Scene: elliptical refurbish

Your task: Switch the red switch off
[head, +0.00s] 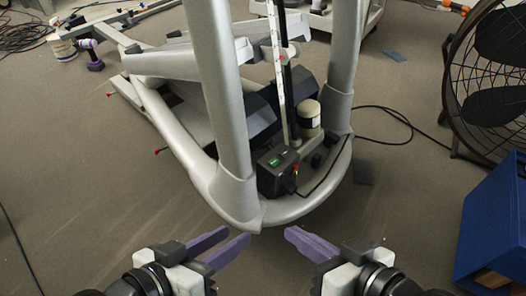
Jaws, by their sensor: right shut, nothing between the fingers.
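A black control box (270,183) sits low on the grey elliptical frame, between its two uprights. A green lit patch (276,161) shows on its top. A small red part (296,169) shows at its right side; it is too small to tell its position, or whether it is the red switch. My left gripper (238,235) is in front of the frame, lower left of the box, its purple fingers apart and empty. My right gripper (290,232) is below the box, its purple fingers shut and empty. Both grippers appear apart from the box.
The elliptical frame (232,205) curves around the box. A black cable (395,112) runs right across the floor towards a large black fan (490,85). A blue box (492,225) stands at the right. A purple drill (94,60) and white bucket (62,47) stand far left.

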